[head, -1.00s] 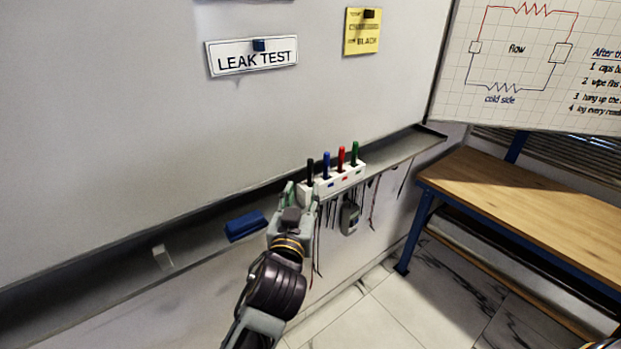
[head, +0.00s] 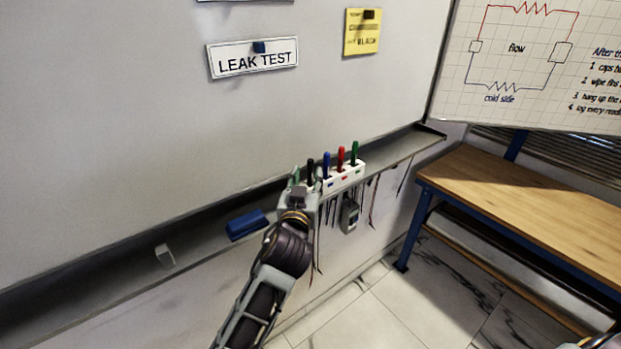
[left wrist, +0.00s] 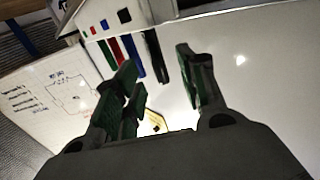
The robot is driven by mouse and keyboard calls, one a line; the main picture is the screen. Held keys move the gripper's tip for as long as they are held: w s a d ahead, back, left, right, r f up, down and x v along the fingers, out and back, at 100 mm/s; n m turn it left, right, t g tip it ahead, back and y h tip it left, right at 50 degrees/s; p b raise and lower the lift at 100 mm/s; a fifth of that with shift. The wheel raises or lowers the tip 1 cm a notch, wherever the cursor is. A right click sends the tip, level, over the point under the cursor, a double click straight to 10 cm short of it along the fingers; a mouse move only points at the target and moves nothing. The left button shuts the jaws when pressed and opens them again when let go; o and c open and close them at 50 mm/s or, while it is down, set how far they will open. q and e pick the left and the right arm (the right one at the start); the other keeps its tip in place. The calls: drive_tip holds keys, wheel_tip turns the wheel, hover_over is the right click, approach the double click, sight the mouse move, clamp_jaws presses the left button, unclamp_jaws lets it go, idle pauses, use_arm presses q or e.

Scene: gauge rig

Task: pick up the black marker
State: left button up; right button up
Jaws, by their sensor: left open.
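The black marker (head: 310,171) stands upright at the left end of the white marker holder (head: 345,178) on the whiteboard's tray. My left gripper (head: 306,180) is open and empty at the holder's left end, close to the black marker. In the left wrist view, the black marker (left wrist: 156,56) shows in the gap between the open fingers of the gripper (left wrist: 160,85). I cannot tell whether the fingertips reach around it. My gripper hides part of the holder's left end.
Blue (head: 327,166), red (head: 340,159) and green (head: 354,153) markers stand in the same holder, right of the black one. A blue eraser (head: 246,225) lies on the tray (head: 205,241) to the left. Thin tools and a grey meter (head: 349,216) hang below. A wooden bench (head: 520,200) stands right.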

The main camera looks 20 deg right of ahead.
sight(310, 172)
use_arm(q)
drive_tip(key=shift+w, duration=0.1)
drive_tip(key=shift+w+d+f+p, duration=0.1)
drive_tip(key=shift+w+d+p, duration=0.25)
drive_tip(key=shift+w, duration=0.25)
drive_tip(key=shift+p+x, duration=0.4)
drive_tip(key=shift+x, duration=1.45)
drive_tip(key=shift+s+f, duration=0.1)
drive_tip(key=shift+f, duration=0.1)
drive_tip(key=c, duration=0.9)
